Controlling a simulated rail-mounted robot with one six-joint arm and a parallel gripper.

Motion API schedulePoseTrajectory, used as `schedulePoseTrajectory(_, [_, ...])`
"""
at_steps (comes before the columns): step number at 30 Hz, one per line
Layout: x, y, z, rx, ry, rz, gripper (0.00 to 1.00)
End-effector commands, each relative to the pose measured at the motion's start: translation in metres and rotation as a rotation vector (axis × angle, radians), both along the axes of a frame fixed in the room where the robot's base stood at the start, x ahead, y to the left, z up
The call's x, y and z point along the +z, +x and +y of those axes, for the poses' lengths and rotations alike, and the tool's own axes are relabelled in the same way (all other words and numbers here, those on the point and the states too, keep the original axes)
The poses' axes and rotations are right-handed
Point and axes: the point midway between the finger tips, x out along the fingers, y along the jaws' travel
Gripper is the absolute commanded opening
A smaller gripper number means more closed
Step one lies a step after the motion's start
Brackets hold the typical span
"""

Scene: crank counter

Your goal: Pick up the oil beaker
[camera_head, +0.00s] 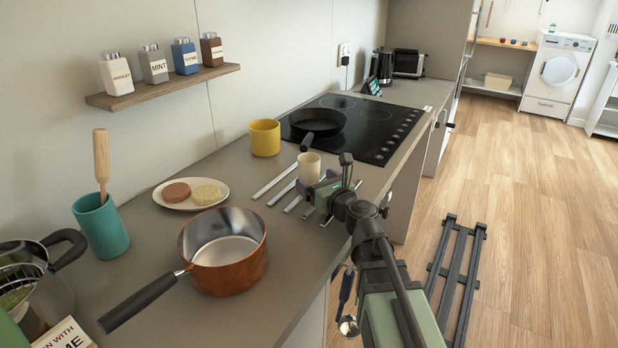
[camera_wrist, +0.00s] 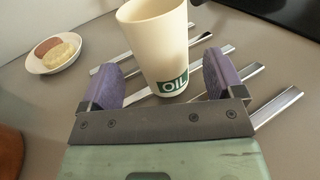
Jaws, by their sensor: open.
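The oil beaker (camera_wrist: 160,45) is a cream, slightly tapered cup with a green label reading OIL. It stands upright on the counter, and it also shows in the head view (camera_head: 309,167). My gripper (camera_wrist: 168,78) is open, with a purple pad on each side. The beaker stands just ahead of and between the pads in the wrist view, and its lower front is near the gripper's palm. I cannot tell whether a pad touches it. In the head view my gripper (camera_head: 322,190) partly hides the beaker's base.
Metal strips (camera_head: 275,181) lie on the counter around the beaker. A yellow mug (camera_head: 265,137), a black pan (camera_head: 317,122) on the hob and a plate (camera_head: 168,204) with two patties are nearby. A copper saucepan (camera_head: 230,268) stands in front.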

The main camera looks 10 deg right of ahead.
Motion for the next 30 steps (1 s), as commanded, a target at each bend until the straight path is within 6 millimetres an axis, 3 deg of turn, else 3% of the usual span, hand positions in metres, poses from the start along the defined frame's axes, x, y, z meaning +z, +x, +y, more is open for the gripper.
schedulePoseTrajectory(8, [-0.002, 0.046, 0.014, 0.002, -0.001, 0.0, 0.87])
schedulePoseTrajectory(15, [-0.002, 0.047, 0.015, 0.001, -0.001, 0.0, 0.86])
schedulePoseTrajectory(26, [-0.002, 0.047, 0.015, 0.001, -0.001, 0.0, 0.31])
schedulePoseTrajectory(30, [-0.002, 0.047, 0.015, 0.001, -0.001, 0.0, 0.28])
